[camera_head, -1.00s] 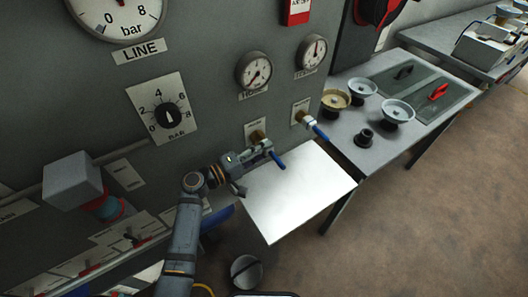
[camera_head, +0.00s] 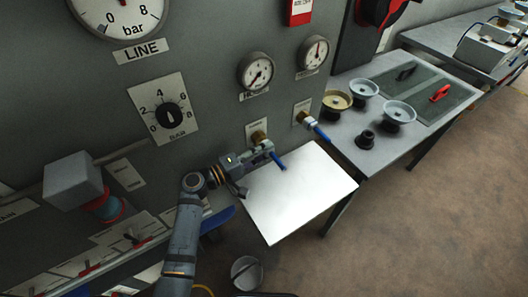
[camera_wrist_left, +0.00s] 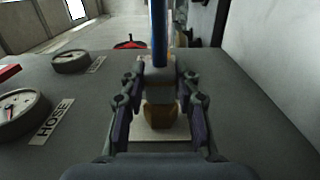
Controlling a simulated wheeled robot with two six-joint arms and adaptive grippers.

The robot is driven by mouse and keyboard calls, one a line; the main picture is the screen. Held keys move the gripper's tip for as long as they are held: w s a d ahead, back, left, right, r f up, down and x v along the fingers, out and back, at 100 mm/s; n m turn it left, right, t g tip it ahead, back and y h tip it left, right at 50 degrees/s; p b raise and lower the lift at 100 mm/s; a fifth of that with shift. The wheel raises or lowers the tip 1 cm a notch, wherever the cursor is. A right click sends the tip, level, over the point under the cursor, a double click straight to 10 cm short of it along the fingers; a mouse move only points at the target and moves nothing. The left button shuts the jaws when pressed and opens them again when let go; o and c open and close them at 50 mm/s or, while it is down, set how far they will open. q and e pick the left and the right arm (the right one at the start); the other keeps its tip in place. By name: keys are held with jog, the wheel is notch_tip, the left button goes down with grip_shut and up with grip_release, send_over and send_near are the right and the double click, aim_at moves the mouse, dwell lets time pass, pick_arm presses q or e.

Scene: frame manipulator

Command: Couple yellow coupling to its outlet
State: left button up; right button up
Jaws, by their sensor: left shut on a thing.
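My left gripper (camera_head: 262,154) is at the grey panel, just below a brass outlet (camera_head: 258,137) on a pale plate. In the left wrist view, the gripper (camera_wrist_left: 160,88) is shut on a pale grey coupling (camera_wrist_left: 159,77) with a blue hose (camera_wrist_left: 160,32). I see no clear yellow on this coupling. The brass outlet (camera_wrist_left: 160,115) lies straight beyond it, in line. I cannot tell whether the two touch. The blue hose end also shows in the head view (camera_head: 278,161). My right gripper is not in view.
To the right, a second outlet (camera_head: 303,115) carries a fitting with a blue hose (camera_head: 321,132). A white shelf (camera_head: 297,190) juts out below the gripper. A bench (camera_head: 345,148) with several round fittings stands at the right. Gauges (camera_head: 256,72) sit above the outlets.

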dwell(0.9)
pick_arm(q)
jog(key=shift+w+a+b, duration=0.3)
jog(key=shift+w+b, duration=0.15)
jog(key=shift+b, duration=0.15)
dwell(0.3)
jog(key=o, duration=1.1)
jog(key=shift+o, duration=0.2)
jog(key=shift+a, duration=0.1)
jog(key=v, duration=1.2)
